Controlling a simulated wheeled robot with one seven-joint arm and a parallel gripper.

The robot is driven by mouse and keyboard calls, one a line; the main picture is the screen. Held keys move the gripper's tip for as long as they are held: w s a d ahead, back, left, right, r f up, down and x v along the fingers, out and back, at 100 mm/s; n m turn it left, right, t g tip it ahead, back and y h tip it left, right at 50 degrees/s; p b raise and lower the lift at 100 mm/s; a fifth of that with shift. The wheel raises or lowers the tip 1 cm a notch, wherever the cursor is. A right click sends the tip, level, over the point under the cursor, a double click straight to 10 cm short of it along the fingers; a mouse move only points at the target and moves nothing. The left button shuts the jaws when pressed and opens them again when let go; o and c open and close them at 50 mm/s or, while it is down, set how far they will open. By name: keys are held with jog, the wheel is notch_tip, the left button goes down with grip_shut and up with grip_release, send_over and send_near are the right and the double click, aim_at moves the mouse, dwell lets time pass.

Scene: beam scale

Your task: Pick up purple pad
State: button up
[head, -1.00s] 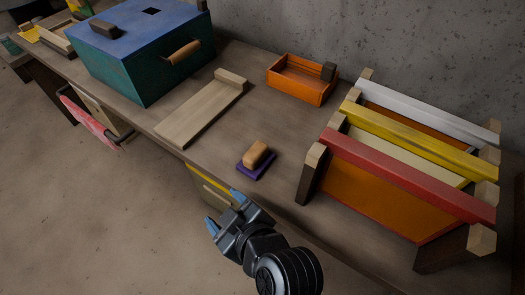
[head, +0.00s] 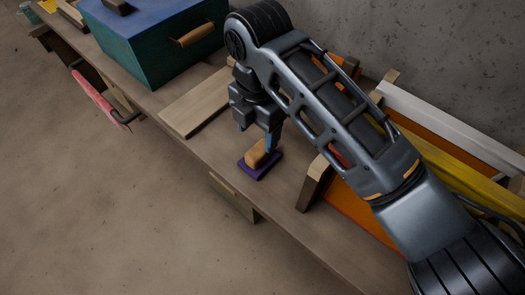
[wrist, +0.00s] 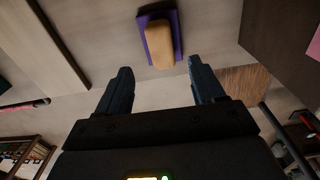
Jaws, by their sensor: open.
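The purple pad (head: 263,174) is a flat purple base with a tan wooden block (head: 257,153) on top as its grip. It lies on the bench near the front edge. My gripper (head: 257,137) points down over it, with its fingers apart and nothing between them. One finger overlaps the block in the head view; I cannot tell whether they touch. In the wrist view the pad (wrist: 154,42) lies just beyond the fingertips (wrist: 160,66), offset toward the right finger.
A wooden board (head: 195,105) lies left of the pad, with a blue-green box (head: 150,48) behind it. To the right stands a rack with red, yellow (head: 450,170) and white (head: 440,117) bars, partly hidden by my arm. The bench drops off in front.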

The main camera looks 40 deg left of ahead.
aim_at(259, 149)
jog(key=shift+w+d, duration=0.1)
jog(key=shift+w, duration=0.1)
jog(key=shift+f, duration=3.7)
jog(key=c, duration=1.1)
